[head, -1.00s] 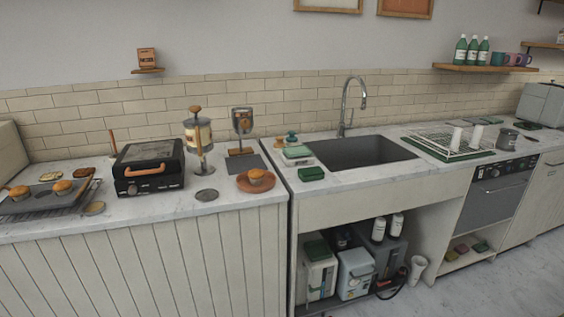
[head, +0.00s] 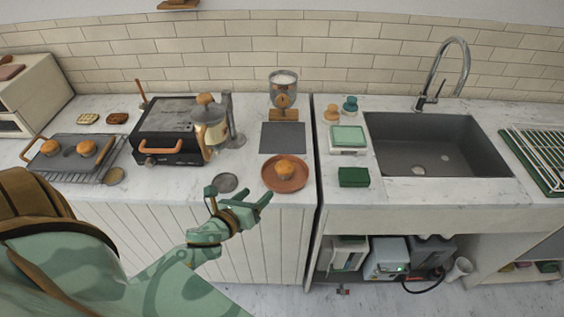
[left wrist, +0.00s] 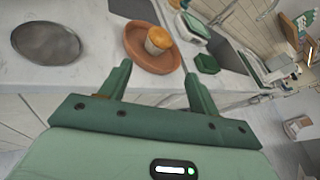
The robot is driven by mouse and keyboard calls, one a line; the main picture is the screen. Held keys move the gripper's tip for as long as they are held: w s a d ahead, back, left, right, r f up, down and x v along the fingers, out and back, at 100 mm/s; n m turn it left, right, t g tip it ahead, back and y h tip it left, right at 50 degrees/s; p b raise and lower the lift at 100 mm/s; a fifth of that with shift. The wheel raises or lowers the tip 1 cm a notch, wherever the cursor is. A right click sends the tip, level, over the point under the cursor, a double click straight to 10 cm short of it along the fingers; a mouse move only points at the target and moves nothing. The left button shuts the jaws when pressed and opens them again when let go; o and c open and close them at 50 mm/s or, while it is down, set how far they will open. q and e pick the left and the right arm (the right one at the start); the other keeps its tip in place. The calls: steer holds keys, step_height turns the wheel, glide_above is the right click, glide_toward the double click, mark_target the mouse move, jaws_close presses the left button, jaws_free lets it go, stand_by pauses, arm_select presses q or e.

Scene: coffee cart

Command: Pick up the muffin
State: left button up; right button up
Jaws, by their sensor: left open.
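An orange-topped muffin (head: 285,169) stands upright on a terracotta plate (head: 270,184) near the counter's front edge. Two more orange-topped muffins (head: 50,148) (head: 86,147) sit on the dark baking tray at the left. My left gripper (head: 240,194) is open and empty, in front of and to the left of the plate. In the left wrist view the muffin (left wrist: 158,42) and the plate (left wrist: 142,55) show beyond the two fingertips (left wrist: 157,73), apart from them. My right gripper is not in view.
A dark round disc (head: 226,183) lies left of the plate, close to my left fingers. A grey mat (head: 283,138) and a grinder (head: 284,92) stand behind it. A black press (head: 165,118) is at the left. A green block (head: 353,177) lies to the right.

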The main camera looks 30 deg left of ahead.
arm_select(q)
steer(key=b, duration=0.3)
glide_toward(281, 173)
steer(key=x, duration=0.4)
steer(key=shift+w+a, duration=0.1)
steer(key=shift+w, duration=0.5)
steer(key=b+x, duration=0.2)
steer(key=x, duration=0.1)
steer(key=b+x, duration=0.1)
steer(key=x, duration=0.1)
steer(key=shift+f+b, duration=0.3)
steer(key=shift+f, duration=0.05)
steer(key=shift+w, duration=0.15)
steer(key=shift+r, duration=0.2)
steer(key=c, duration=0.7)
